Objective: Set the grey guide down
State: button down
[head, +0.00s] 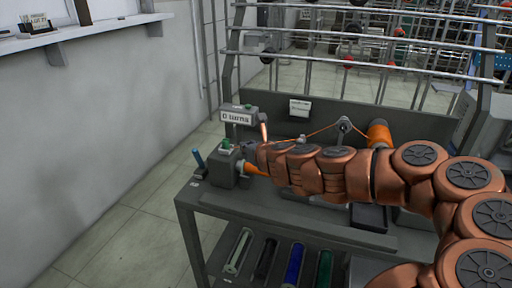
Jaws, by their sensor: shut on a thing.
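My copper-coloured arm reaches in from the right across the bench, and its far end stops just right of the grey winding machine (230,166). My gripper's fingers, and anything between them, cannot be made out behind the arm. I cannot pick out the grey guide with certainty. A grey ring-shaped fitting (344,125) stands behind the arm, with orange thread (322,131) running by it from an orange cone (379,135) toward the winder. An orange piece (256,170) shows at the winder's right side, partly hidden by the arm.
A counter sign (236,118) reads "0 turns". A blue-handled tool (198,158) stands at the bench's left end. A dark tray (369,218) lies near the bench's front edge (290,229). Metal rails rise behind.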

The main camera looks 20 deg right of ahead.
jog(key=w+a+m+h, duration=0.2)
jog(key=a+m+h, duration=0.1)
jog(key=a, duration=0.4)
jog(key=shift+f+m+g+h, duration=0.3)
jog(key=shift+m+h, duration=0.1)
jog(key=shift+h, duration=0.3)
jog(key=shift+w, duration=0.1)
